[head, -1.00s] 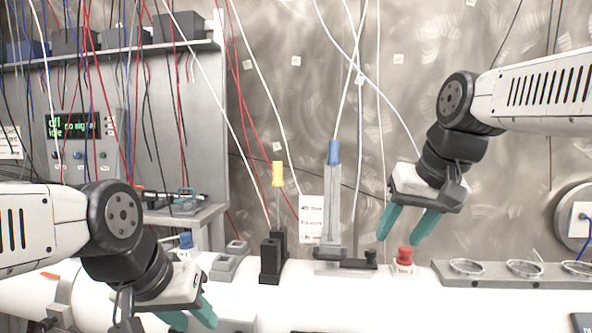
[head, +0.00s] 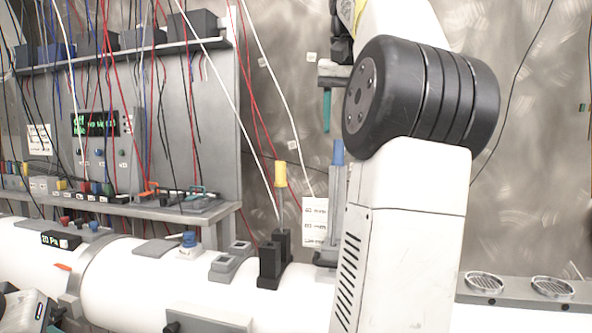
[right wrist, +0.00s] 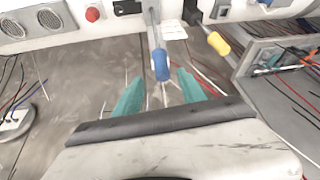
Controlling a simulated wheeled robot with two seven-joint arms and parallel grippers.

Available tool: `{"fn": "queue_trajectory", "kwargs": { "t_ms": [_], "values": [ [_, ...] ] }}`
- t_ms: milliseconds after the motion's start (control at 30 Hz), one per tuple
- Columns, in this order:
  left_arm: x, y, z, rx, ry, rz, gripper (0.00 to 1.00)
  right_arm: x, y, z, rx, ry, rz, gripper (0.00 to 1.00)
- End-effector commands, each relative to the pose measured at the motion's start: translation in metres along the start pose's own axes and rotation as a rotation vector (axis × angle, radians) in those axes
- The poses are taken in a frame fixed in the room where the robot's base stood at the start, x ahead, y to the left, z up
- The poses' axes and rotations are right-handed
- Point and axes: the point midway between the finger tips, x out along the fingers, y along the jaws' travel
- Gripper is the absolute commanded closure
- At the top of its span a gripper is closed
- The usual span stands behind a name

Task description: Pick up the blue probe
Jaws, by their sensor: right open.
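The blue probe (head: 338,152) stands upright in its grey holder, its lower right side hidden behind my right arm in the head view. In the right wrist view its blue handle (right wrist: 161,65) appears between the tips of my two teal fingers. My right gripper (right wrist: 160,78) is open and empty. In the head view one teal finger (head: 327,110) shows, pointing down, a little above and left of the blue handle. No contact with the probe is visible.
A yellow probe (head: 280,175) stands in a black holder (head: 270,262) just left of the blue one. A white label card (head: 314,222) is behind. Several wires hang nearby. A red button (right wrist: 92,14) is in the right wrist view. Round grilles (head: 486,284) lie at right.

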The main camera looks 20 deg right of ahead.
Motion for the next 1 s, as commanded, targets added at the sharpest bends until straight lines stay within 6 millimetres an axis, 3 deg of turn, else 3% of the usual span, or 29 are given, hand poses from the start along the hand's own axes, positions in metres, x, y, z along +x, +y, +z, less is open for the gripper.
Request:
{"fn": "queue_trajectory", "kwargs": {
  "t_ms": [267, 533, 833, 1000],
  "values": [
    [0.0, 0.0, 0.0, 0.0, 0.0, 0.0, 0.64, 0.024, -0.001, 0.001, 0.0, -0.001, 0.0, 0.52],
    [0.0, 0.0, 0.0, 0.0, 0.0, 0.0, 0.64, 0.062, -0.004, 0.0, -0.001, 0.0, -0.001, 0.52],
    [0.0, 0.0, 0.0, 0.0, 0.0, 0.0, 0.64, 0.068, -0.004, 0.0, 0.0, 0.002, -0.001, 0.52],
    [0.0, 0.0, 0.0, 0.0, 0.0, 0.0, 0.64, 0.067, -0.004, 0.0, 0.0, 0.001, -0.001, 0.83]
  ]
}}
